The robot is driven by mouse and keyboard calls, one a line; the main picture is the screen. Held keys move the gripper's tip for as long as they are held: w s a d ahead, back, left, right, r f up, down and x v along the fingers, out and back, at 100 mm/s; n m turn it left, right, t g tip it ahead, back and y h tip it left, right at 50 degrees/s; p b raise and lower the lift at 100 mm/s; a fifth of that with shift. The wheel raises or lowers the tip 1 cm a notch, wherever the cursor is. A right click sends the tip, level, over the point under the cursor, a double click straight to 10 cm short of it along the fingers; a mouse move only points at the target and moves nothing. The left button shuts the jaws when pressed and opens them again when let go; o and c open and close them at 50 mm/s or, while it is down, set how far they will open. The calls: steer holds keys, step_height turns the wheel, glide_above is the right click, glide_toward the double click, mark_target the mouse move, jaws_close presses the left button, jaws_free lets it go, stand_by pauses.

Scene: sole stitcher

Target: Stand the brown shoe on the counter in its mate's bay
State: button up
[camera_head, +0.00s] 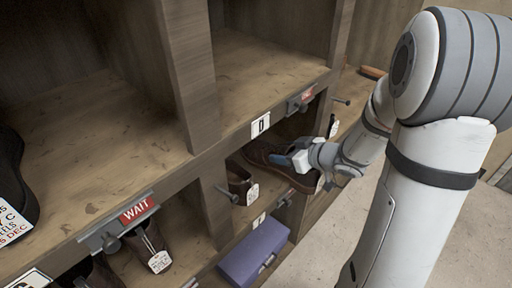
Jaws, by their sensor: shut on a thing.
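A brown lace-up shoe (258,152) is in a lower bay of the wooden shelving at the centre right. My gripper (283,159) reaches in from the right and is shut on it, its blue-grey fingers at the shoe's opening. A second brown shoe (238,180) with a white tag stands in the same bay, left of and nearer than the held one. I cannot tell whether the held shoe's sole touches the bay floor.
An upright divider (213,200) bounds the bay on the left. Dark shoes (148,243) stand under a red WAIT sign (137,210) at the lower left. A purple box (253,252) sits below. Knobs and sign holders stick out from the shelf edges.

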mark_target(261, 144)
steer(key=w+a, duration=0.7)
steer(key=shift+w+a, duration=0.15)
steer(key=shift+w, duration=0.05)
steer(key=shift+f+b, duration=0.95)
steer(key=shift+f, duration=0.8)
steer(key=o, duration=1.3)
steer(key=shift+r, duration=0.1)
steer(key=p+v, duration=0.2)
steer(key=v, duration=0.9)
steer(key=shift+r+p, duration=0.1)
steer(key=shift+p, duration=0.2)
steer(key=shift+s+d+r, duration=0.1)
steer(key=shift+s+d, duration=0.2)
steer(key=shift+d, duration=0.05)
